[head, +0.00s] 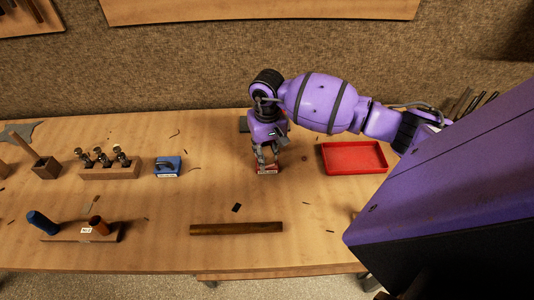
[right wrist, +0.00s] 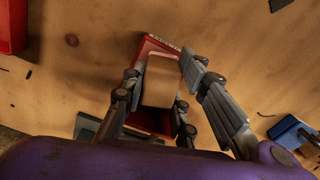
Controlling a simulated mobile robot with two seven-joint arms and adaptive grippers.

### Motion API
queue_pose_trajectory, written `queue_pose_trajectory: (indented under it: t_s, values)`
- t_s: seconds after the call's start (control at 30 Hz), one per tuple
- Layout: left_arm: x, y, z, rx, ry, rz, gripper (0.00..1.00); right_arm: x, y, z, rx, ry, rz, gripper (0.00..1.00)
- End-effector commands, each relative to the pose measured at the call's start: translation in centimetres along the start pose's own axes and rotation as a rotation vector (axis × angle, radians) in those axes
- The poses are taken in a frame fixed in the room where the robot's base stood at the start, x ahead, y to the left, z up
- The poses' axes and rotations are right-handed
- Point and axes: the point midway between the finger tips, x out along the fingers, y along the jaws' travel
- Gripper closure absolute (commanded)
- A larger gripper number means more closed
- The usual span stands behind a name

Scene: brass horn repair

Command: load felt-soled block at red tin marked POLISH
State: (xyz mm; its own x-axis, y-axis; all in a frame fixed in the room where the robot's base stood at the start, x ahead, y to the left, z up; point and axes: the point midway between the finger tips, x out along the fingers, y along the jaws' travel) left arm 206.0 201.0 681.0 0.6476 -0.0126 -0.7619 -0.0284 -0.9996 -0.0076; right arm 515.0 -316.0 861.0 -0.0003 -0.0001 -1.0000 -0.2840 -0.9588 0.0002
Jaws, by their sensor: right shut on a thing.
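My right gripper (head: 266,160) points down at the small red tin (head: 267,170) near the middle of the bench. In the right wrist view its fingers (right wrist: 160,100) are shut on a tan block (right wrist: 161,80). The block is over the red tin (right wrist: 148,47), whose rim shows around it with a pale label strip on one edge. I cannot tell whether the block touches the tin's inside. The block's underside is hidden. My left gripper is not in view.
A red tray (head: 354,158) lies to the right. A blue labelled box (head: 168,166) and a wooden rack (head: 110,171) of tools stand left. A brown rod (head: 236,228) lies in front. A dark green flat thing (head: 244,123) is behind my gripper. Bare bench lies between.

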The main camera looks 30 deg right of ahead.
Motion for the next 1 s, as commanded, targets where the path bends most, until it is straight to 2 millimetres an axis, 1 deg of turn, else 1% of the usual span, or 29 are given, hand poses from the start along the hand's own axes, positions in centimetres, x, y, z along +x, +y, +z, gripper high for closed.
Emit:
queue_pose_trajectory:
  t_s: [0.33, 0.73, 1.0]
  values:
    - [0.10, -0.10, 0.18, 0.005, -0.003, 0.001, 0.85, 0.12, -0.02, 0.05, 0.000, -0.001, 0.000, 0.94]
    - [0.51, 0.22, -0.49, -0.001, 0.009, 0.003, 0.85, 0.21, -0.01, 0.09, 0.000, -0.003, 0.000, 0.94]
    - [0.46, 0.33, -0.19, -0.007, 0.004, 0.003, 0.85, 0.28, 0.01, 0.12, 0.000, -0.003, 0.000, 0.94]
